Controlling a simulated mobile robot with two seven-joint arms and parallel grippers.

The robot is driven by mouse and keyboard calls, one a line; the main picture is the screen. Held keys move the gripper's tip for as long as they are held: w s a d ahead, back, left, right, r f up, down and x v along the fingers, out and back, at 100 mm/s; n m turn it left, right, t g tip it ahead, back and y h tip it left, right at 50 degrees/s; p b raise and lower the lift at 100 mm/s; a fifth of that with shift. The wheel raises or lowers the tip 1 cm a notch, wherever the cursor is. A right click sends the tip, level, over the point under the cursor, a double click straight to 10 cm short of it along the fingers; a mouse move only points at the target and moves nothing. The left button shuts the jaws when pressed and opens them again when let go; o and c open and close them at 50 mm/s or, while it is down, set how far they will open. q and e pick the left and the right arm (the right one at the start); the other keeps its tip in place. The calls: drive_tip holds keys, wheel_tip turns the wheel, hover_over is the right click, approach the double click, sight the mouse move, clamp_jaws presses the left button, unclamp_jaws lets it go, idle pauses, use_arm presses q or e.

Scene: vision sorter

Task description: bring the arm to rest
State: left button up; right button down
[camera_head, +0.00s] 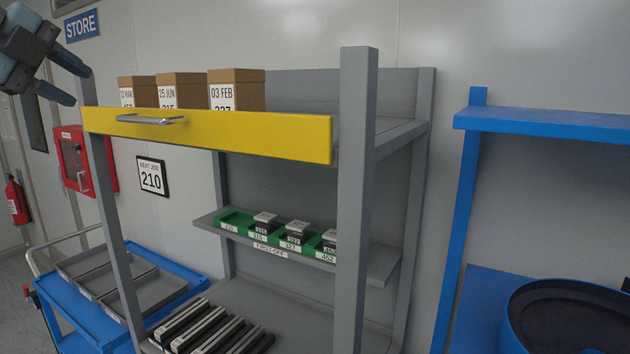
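My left gripper (80,88) is at the upper left corner of the head view, in front of the wall and close to the left post of the grey rack. Its two dark fingers are spread apart with nothing between them. It looks close to the left end of the yellow drawer front (230,137), but I cannot tell whether it touches the rack. My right gripper is not in view.
Cardboard boxes (236,90) stand behind the yellow front. A green tray (234,222) with several dark blocks is on the middle shelf; dark strips (208,326) lie below. A blue cart (88,322) with grey bins stands left, a blue rack (550,122) right.

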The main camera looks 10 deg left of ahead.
use_arm(q)
drive_tip(key=w+d+f+n+g, duration=0.15)
drive_tip(key=d+f, duration=0.25)
drive_tip(key=f, duration=0.6)
drive_tip(key=w+d+f+n, duration=0.2)
drive_tip(key=d+f, duration=0.1)
drive_tip(key=f, duration=0.8)
drive_tip(key=w+d+f+n+g, duration=0.15)
drive_tip(key=d+f, duration=0.25)
drive_tip(key=f, duration=0.6)
drive_tip(key=s+d+f+n, duration=0.1)
drive_tip(key=s+f+n, duration=0.1)
drive_tip(key=f, duration=0.4)
drive_tip(key=s+d+f+n, duration=0.2)
drive_tip(key=f, duration=0.4)
drive_tip(key=s+f+n+g+y, duration=0.2)
drive_tip(key=s+f+n, duration=0.4)
drive_tip(key=s+f, duration=0.55)
drive_tip(key=s+f+n+g+y, duration=0.2)
drive_tip(key=s+f+n, duration=0.45)
drive_tip(key=s, duration=0.75)
drive_tip(key=w+d+f+m+t+h, duration=0.1)
drive_tip(key=w+d+f+t, duration=0.1)
drive_tip(key=f, duration=0.5)
drive_tip(key=w+d+f+m+t+h, duration=0.1)
drive_tip(key=w+d+f+t, duration=0.2)
drive_tip(key=f+t, duration=0.2)
drive_tip(key=shift+w+d+f+t+h, duration=0.3)
drive_tip(key=shift+w+f, duration=0.1)
drive_tip(key=shift+f, duration=1.25)
